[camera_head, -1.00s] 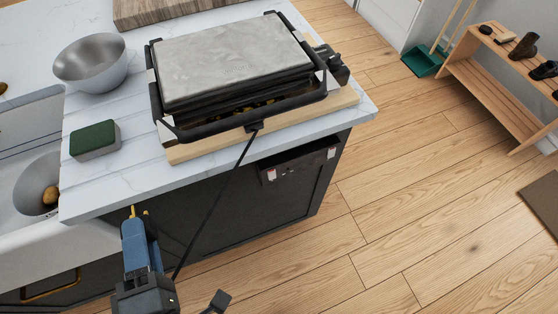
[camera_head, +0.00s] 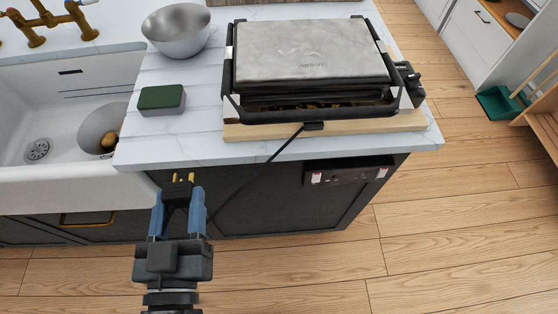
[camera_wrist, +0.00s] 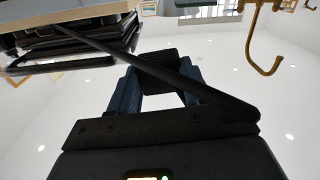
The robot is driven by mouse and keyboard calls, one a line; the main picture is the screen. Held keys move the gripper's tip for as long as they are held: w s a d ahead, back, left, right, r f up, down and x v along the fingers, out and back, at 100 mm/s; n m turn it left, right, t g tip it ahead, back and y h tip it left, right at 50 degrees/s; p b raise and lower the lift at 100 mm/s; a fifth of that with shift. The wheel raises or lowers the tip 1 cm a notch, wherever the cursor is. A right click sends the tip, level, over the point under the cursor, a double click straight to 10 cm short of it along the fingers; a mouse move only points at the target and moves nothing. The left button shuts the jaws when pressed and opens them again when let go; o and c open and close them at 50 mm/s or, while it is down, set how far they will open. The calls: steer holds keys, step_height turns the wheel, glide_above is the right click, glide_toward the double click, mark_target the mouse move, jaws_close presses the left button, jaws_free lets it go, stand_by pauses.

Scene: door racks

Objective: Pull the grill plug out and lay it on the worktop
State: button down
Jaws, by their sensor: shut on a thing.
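My gripper (camera_head: 179,203) is shut on the black plug (camera_head: 180,186), whose brass pins point away from me. The plug is out of the socket and held in front of the counter, just off the worktop's front edge. In the wrist view, the dark plug (camera_wrist: 160,73) sits between my blue fingers. The black cable (camera_head: 258,164) runs from the plug up to the grill (camera_head: 312,58), and it crosses the wrist view diagonally. The grill stands on a wooden board (camera_head: 325,128) on the white marble worktop (camera_head: 205,147).
A socket strip (camera_head: 349,174) is on the dark cabinet front below the grill. A green sponge (camera_head: 161,99) and a metal bowl (camera_head: 177,31) stand on the worktop left of the grill. The sink (camera_head: 60,150) is at left. The worktop strip in front of the sponge is clear.

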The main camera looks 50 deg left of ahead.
steer(key=shift+m, duration=0.6)
steer(key=shift+r+g+h+p, duration=0.3)
steer(key=shift+g+h+p, duration=0.1)
steer(key=shift+p, duration=0.15)
steer(key=shift+f+h+b, duration=0.2)
steer(key=shift+h+b, duration=0.1)
steer(key=shift+r+g+h, duration=0.1)
steer(key=shift+g+h, duration=0.3)
steer(key=shift+w+a+r+x, duration=0.1)
steer(key=shift+r+x, duration=0.4)
steer(key=shift+x, duration=1.6)
steer(key=shift+w+a+r+x, duration=0.1)
steer(key=shift+r+x, duration=0.4)
steer(key=shift+x, duration=1.6)
steer(key=shift+a+r+x, duration=0.1)
steer(key=shift+r+x, duration=0.4)
steer(key=shift+x, duration=1.65)
steer(key=shift+r+b+x, duration=0.25)
steer(key=shift+b+x, duration=0.05)
steer(key=shift+x, duration=0.95)
steer(key=shift+r+b+x, duration=0.25)
steer(key=shift+b+x, duration=0.05)
steer(key=shift+x, duration=0.9)
